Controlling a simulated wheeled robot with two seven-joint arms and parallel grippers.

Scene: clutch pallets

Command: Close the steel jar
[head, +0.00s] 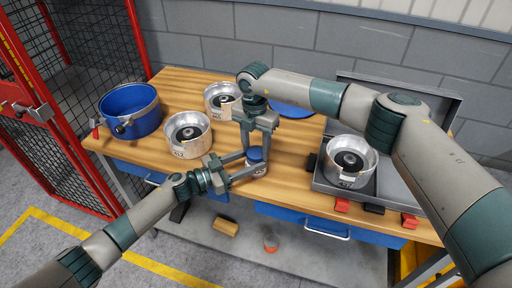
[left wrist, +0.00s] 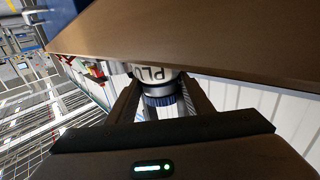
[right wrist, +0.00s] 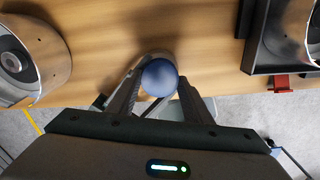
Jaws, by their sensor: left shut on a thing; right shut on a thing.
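The steel jar (head: 257,171) is upright near the table's front edge, with a lettered pale label (left wrist: 153,73) in the left wrist view. A blue lid (head: 255,154) is at its mouth; its ribbed side (left wrist: 160,100) shows in the left wrist view and its round top (right wrist: 160,77) in the right wrist view. I cannot tell how tightly it sits. My left gripper (head: 250,166) reaches in from the left and is shut on the jar body. My right gripper (head: 256,148) points down from above and is shut on the lid.
Metal clutch housings stand at the left (head: 188,134), at the back (head: 221,99) and in a grey case (head: 332,190) on the right. A blue pot (head: 130,109) is at the far left. A blue round thing (head: 292,108) lies behind my right gripper. Bare wooden table (head: 215,152) lies between.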

